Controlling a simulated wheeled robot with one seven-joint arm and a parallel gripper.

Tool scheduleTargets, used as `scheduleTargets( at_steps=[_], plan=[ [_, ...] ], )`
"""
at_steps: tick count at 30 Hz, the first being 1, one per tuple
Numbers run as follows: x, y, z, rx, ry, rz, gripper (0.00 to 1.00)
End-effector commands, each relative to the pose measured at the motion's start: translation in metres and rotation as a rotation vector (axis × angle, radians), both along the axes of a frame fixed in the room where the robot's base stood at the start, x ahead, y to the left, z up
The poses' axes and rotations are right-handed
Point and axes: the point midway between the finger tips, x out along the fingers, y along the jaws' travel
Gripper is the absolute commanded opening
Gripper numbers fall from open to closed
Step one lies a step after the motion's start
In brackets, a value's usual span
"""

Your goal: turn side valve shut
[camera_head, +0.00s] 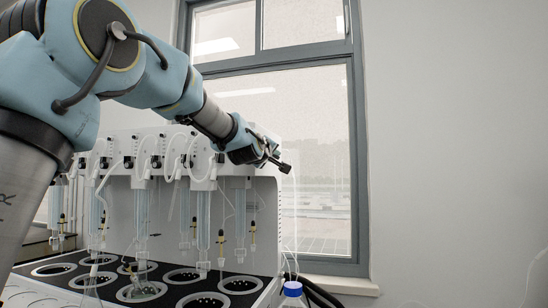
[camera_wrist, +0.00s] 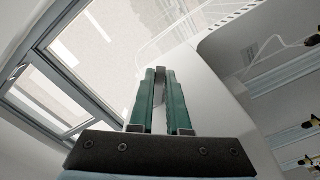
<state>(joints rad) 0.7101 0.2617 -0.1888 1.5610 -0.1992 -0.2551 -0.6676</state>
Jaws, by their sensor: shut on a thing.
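The side valve (camera_head: 285,168) shows as a small dark knob beside the upper right side of the white distiller (camera_head: 262,190). My gripper (camera_head: 270,155) reaches over the machine's top from the left and is at this knob. In the wrist view, the two green fingers of my gripper (camera_wrist: 160,78) are close together, with a small grey-black part of the side valve (camera_wrist: 161,70) between their tips. The fingers hide most of the valve, so its exact turn angle cannot be told.
Several glass tubes and yellow-black fittings hang along the distiller's front, above a black deck (camera_head: 112,295) with round openings. A grey-framed window (camera_head: 357,150) is behind. The space right of the machine looks open.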

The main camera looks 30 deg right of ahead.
Motion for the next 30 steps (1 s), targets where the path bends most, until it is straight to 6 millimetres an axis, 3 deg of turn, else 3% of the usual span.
scheduleTargets(
  at_steps=[1,9,20,30],
  plan=[
    [0.000,0.000,-0.001,0.001,0.003,0.000,0.17],
    [0.000,0.000,-0.001,0.000,0.002,0.000,0.45],
    [-0.005,0.006,-0.001,-0.002,0.000,0.000,0.45],
    [-0.046,0.053,-0.004,0.000,-0.003,0.001,0.45]
  ],
)
